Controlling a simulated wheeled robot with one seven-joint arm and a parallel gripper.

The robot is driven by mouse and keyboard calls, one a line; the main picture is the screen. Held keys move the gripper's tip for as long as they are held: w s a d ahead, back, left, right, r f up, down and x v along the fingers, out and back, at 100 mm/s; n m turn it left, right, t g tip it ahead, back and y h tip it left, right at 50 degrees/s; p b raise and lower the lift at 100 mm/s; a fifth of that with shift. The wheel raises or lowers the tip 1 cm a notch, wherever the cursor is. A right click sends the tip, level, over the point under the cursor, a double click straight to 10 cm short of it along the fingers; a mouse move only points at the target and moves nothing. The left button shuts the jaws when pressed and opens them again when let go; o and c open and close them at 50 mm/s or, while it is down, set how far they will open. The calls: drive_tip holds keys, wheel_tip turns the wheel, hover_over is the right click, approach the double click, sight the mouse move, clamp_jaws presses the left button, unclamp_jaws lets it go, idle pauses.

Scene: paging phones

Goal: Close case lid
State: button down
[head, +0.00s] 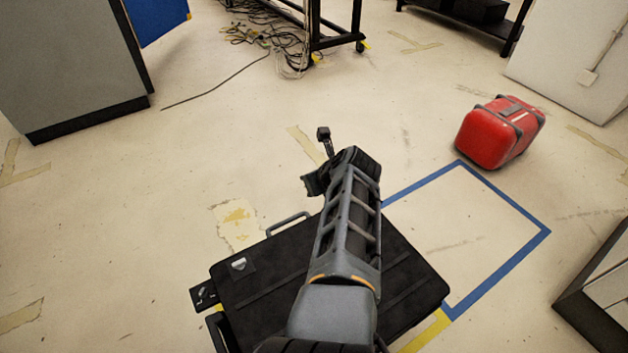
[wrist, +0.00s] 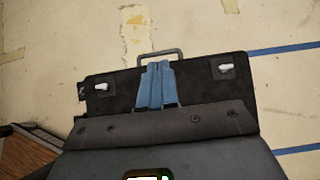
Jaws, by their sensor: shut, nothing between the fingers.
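The black case (head: 262,290) lies on the floor in the lower middle of the head view, partly hidden under my arm. Its ribbed lid (head: 400,270) looks flat over the base; I cannot tell whether a gap remains. A handle (head: 288,224) sticks out at its far edge, with a pale latch (head: 238,264) near it. The wrist view shows the handle (wrist: 160,54) and two pale latches, at left (wrist: 101,87) and right (wrist: 225,68). My gripper (wrist: 157,68) has its blue fingers together and empty, over the case between the latches. I cannot tell whether they touch it.
A red case (head: 490,135) stands on the floor at right, beyond a blue taped outline (head: 510,270). A grey cabinet (head: 70,60) is at upper left. Tangled cables (head: 270,35) lie by a black wheeled frame (head: 335,40). The floor between is clear.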

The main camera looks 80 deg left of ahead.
drive_tip(key=shift+r, duration=0.1)
drive_tip(key=p+v, duration=0.5)
drive_tip(key=v, duration=0.2)
drive_tip(key=shift+d+r, duration=0.2)
drive_tip(key=shift+d, duration=0.05)
drive_tip(key=shift+w, duration=0.2)
